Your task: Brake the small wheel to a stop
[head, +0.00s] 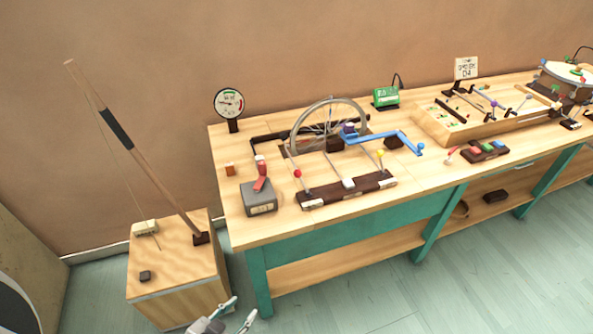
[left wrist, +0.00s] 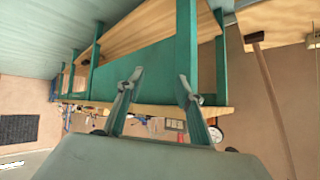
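A spoked wheel (head: 322,124) stands upright on the left part of the workbench in the head view. I cannot tell whether it is turning. A blue lever (head: 385,137) with a purple block (head: 348,128) lies at its right side. In front is a dark board (head: 345,190) with rods ending in red, white and yellow knobs. My left gripper (head: 238,312) is low at the bottom edge, in front of the bench and well away from the wheel. Its two fingers are apart and empty, also in the left wrist view (left wrist: 160,88). My right gripper is out of view.
A grey box with a red lever (head: 259,202) and a round gauge (head: 229,103) stand on the bench's left end. A wooden crate (head: 175,275) with a tall pole is left of the bench. The bench's green frame (head: 350,227) faces my left gripper.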

